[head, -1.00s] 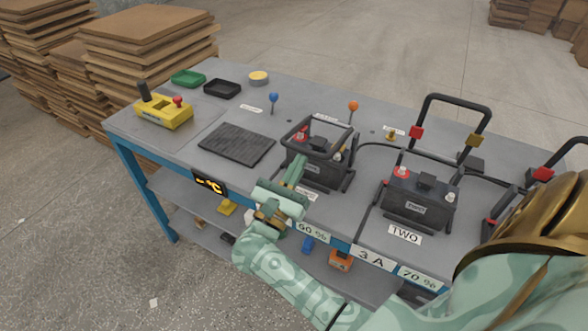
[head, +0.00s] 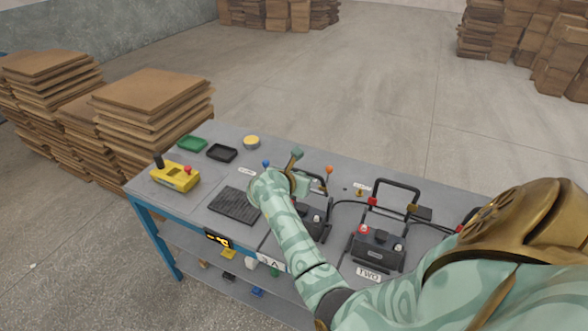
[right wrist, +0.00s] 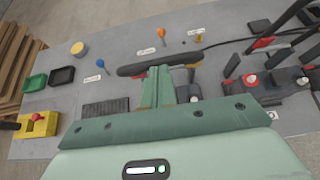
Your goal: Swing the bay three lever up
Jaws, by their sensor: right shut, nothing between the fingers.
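The bay three lever cannot be made out for certain. In the head view a red clamp and a dark bar (head: 467,216) show to the right of bay two, mostly cut off by my bronze-coloured body part. Bay two's battery (head: 378,250) stands behind a sign reading TWO, with a black upright loop handle (head: 396,192) behind it. My right gripper (head: 297,155) is shut and empty, raised above the bench near the leftmost battery (head: 316,222), which my arm partly covers. In the right wrist view its fingers (right wrist: 157,85) overlap a dark horizontal bar (right wrist: 160,65); contact cannot be told. My left gripper is not in view.
The grey bench (head: 300,163) also carries a yellow control box (head: 176,176), a black mat (head: 236,205), green (head: 191,143) and black (head: 222,153) trays, and blue (head: 266,163) and orange (head: 329,170) knobs. Board stacks (head: 150,105) stand beyond its left end.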

